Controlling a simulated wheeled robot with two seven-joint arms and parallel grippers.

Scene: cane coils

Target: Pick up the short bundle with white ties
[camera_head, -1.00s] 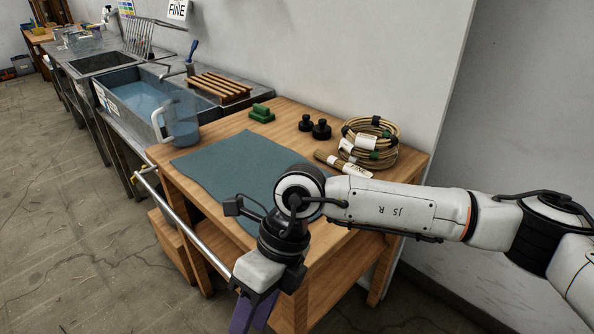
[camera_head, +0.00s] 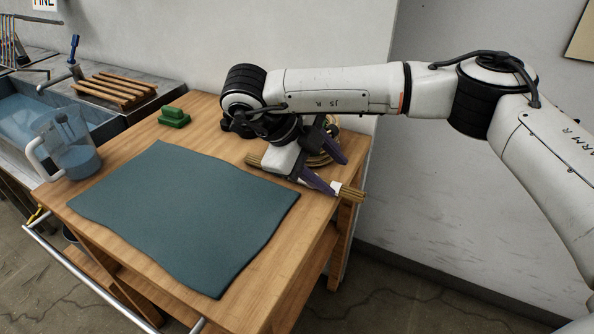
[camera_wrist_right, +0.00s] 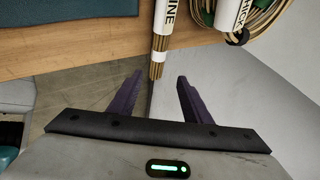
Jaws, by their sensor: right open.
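The short bundle of cane (camera_head: 353,194) lies at the back right of the wooden table, with one end past the table's edge. My right gripper and wrist hide its middle in the head view. In the right wrist view the bundle (camera_wrist_right: 156,70) shows a white band lettered "INE", and its end points between my fingers. My right gripper (camera_head: 337,176) is open and empty, with its purple fingers around or above the bundle's near end; it also shows in the right wrist view (camera_wrist_right: 159,79). My left gripper is not in view.
A coiled cane bundle (camera_wrist_right: 264,18) with a white tag lies right beside the short one. A teal mat (camera_head: 185,210) covers the table's middle. A green block (camera_head: 174,117) and a jug of water (camera_head: 75,155) are to the left. A wall stands behind.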

